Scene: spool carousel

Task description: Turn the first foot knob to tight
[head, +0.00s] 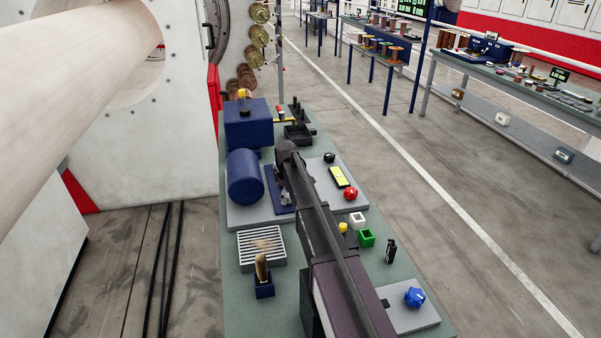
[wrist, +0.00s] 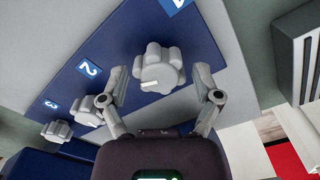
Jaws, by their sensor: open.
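In the wrist view a grey lobed knob (wrist: 158,65) stands on a blue panel (wrist: 205,50), below a partly cut-off label that reads 1. A white mark on the knob points to the left. My gripper (wrist: 160,76) is open, with one finger on each side of this knob; I cannot tell if either touches it. Two more grey knobs, the second (wrist: 88,111) and the third (wrist: 56,131), are at lower left near labels 2 and 3. In the head view my arm hides most of the blue panel (head: 275,185).
A slatted grey box (head: 261,247) and a wooden-handled tool (head: 262,267) are nearer. A red knob (head: 350,194), a green block (head: 366,238) and a blue knob (head: 414,297) are right of my arm.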

